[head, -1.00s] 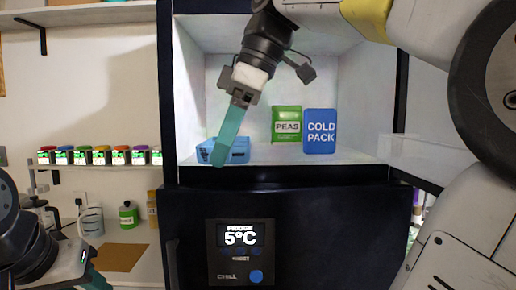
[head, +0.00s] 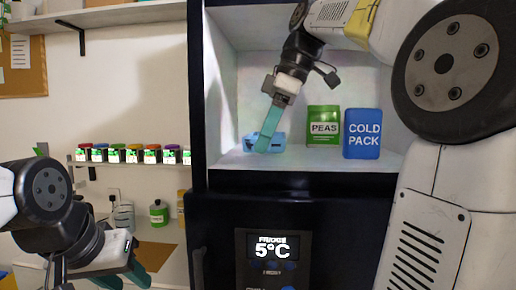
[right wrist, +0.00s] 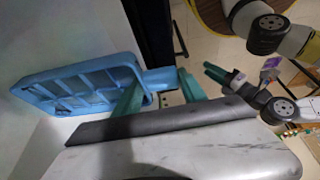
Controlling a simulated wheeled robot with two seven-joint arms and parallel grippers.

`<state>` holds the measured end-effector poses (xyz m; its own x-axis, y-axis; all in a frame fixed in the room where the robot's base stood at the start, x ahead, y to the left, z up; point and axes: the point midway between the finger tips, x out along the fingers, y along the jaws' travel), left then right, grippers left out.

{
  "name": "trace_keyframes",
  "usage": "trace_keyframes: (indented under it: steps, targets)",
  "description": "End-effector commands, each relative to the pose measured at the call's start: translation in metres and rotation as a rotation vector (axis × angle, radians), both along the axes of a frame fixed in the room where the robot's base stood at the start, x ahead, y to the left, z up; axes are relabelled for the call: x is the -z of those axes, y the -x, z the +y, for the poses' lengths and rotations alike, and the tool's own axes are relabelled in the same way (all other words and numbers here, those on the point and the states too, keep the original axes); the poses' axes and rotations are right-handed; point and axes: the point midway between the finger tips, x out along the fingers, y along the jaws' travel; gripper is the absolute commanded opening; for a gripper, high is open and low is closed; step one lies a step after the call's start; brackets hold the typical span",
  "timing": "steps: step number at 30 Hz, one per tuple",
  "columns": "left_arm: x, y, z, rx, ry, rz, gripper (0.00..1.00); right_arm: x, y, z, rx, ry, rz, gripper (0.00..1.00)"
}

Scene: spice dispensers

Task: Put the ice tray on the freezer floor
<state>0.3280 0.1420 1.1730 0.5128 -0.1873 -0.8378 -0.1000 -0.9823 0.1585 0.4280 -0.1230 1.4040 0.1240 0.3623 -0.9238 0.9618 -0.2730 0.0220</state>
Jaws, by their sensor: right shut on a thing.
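The light blue ice tray (head: 249,143) is inside the open freezer compartment, low at its left side. My right gripper (head: 264,145) reaches in from above, its teal fingers in front of the tray and hiding part of it. In the right wrist view the tray (right wrist: 72,88) shows its compartments, and its end tab lies between the fingers of my right gripper (right wrist: 160,95). The gripper is shut on the tray. I cannot tell whether the tray touches the freezer floor (head: 310,160). My left gripper (head: 125,277) is low at the left, empty, with its fingers apart.
A green PEAS bag (head: 323,126) and a blue COLD PACK (head: 362,134) stand right of the tray on the freezer floor. Bare floor lies in front of them. Below is the dark fridge door (head: 215,225). Several spice jars (head: 132,154) line a shelf at left.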

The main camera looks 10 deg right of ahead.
Motion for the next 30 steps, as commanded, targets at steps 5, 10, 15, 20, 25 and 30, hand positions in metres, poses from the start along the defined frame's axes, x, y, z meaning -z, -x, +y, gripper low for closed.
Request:
trace_keyframes:
  steps: [5, 10, 15, 20, 25, 30]
  targets:
    - [0.0, 0.0, 0.0, 0.0, 0.0, 0.0, 0.38, 0.0, -0.042, -0.012, 0.0, -0.002, -0.001, 0.0]
    - [0.0, 0.0, 0.0, 0.0, 0.0, 0.0, 0.38, -0.001, -0.066, -0.019, -0.001, -0.002, -0.002, 0.0]
    - [0.0, 0.0, 0.0, 0.0, 0.0, 0.0, 0.38, 0.0, -0.076, -0.022, 0.0, 0.0, -0.002, 0.0]
    - [0.0, 0.0, 0.0, 0.0, 0.0, 0.0, 0.38, 0.018, -0.075, -0.022, 0.0, -0.001, 0.0, 0.0]
    - [0.0, 0.0, 0.0, 0.0, 0.0, 0.0, 0.38, 0.034, -0.076, -0.022, -0.001, -0.001, -0.002, 0.0]
    - [0.0, 0.0, 0.0, 0.0, 0.0, 0.0, 0.38, 0.035, -0.076, -0.022, -0.001, -0.001, -0.001, 0.0]
